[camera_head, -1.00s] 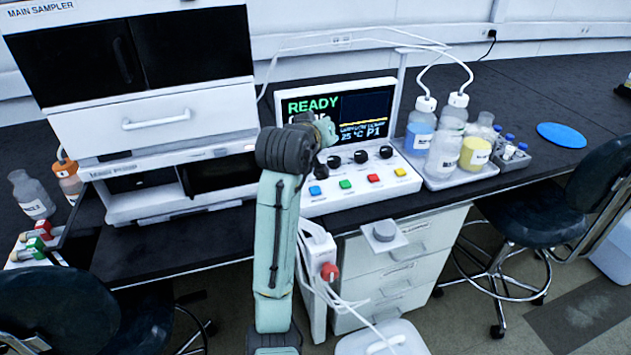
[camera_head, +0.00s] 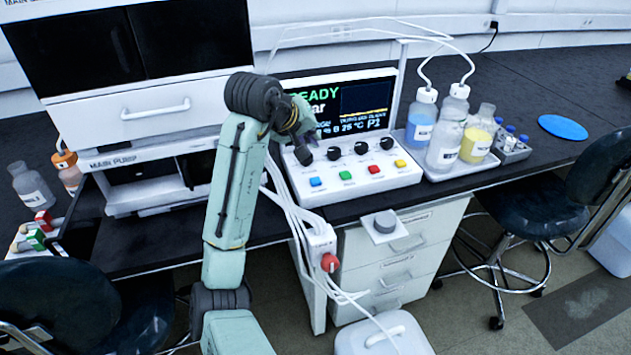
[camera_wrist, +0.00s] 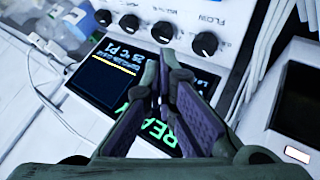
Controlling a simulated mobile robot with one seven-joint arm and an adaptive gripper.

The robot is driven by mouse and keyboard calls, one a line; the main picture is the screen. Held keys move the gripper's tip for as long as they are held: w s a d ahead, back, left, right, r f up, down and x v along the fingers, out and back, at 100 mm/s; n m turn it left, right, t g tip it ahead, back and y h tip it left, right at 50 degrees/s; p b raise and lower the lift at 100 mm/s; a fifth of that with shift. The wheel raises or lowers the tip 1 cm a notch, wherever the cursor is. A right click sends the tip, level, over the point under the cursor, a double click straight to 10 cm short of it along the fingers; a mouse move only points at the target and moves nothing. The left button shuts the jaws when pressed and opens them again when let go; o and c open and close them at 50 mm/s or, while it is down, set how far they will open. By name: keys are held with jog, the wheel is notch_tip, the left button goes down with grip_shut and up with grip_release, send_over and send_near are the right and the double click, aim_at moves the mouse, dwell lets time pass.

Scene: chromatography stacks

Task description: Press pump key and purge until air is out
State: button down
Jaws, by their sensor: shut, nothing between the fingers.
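The control panel (camera_head: 402,178) has a row of coloured keys: blue (camera_head: 316,182), green (camera_head: 345,175), red (camera_head: 374,169) and yellow (camera_head: 400,163). Their labels are too small to read. Above them are dark knobs, which also show in the wrist view (camera_wrist: 205,43). The screen (camera_head: 365,103) shows green text ending in "EADY"; my arm hides its left part. It appears upside down in the wrist view (camera_wrist: 75,80). My gripper (camera_head: 304,157) is shut and empty, pointing down over the panel's left end, above the blue key and apart from it.
Solvent bottles (camera_head: 421,118) with tubing stand in a tray (camera_head: 470,174) right of the panel. The white sampler stack (camera_head: 150,105) stands left.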

jog(key=b, duration=0.6)
send_over(312, 180)
notch_tip(312, 180, down, 8)
jog(key=shift+w+r, duration=0.15)
jog(key=shift+r, duration=0.1)
jog(key=shift+f+b, duration=0.35)
jog(key=shift+f, duration=0.05)
jog(key=shift+f, duration=0.2)
dwell(0.4)
jog(key=shift+f, duration=0.25)
jog(key=shift+f, duration=0.55)
dwell(0.6)
jog(key=shift+r, duration=0.15)
jog(key=shift+r+p, duration=0.85)
jog(key=shift+p, duration=0.1)
